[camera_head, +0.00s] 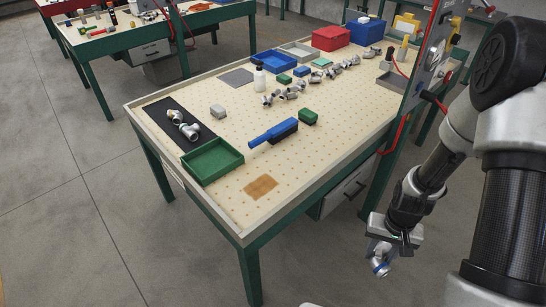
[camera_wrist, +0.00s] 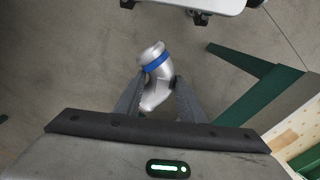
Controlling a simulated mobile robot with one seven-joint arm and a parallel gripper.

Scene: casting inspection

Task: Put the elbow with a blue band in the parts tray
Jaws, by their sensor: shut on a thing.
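My gripper (camera_head: 379,250) is shut on a silver elbow with a blue band (camera_head: 381,268). It holds the elbow over the floor, off the near right side of the worktable. In the wrist view the elbow (camera_wrist: 153,57) sits between the two fingers (camera_wrist: 160,90), its blue-banded end pointing away from my gripper and its lower part partly hidden. An empty green tray (camera_head: 212,171) lies at the table's near left. A blue tray (camera_head: 273,72) and a grey tray (camera_head: 299,51) stand at the back. I cannot tell which is called the parts tray.
The worktable (camera_head: 232,211) has a raised rim. A black mat (camera_head: 166,113) with fittings lies left of the green tray. Several fittings run toward the back. A panel post (camera_head: 410,87) stands at the right.

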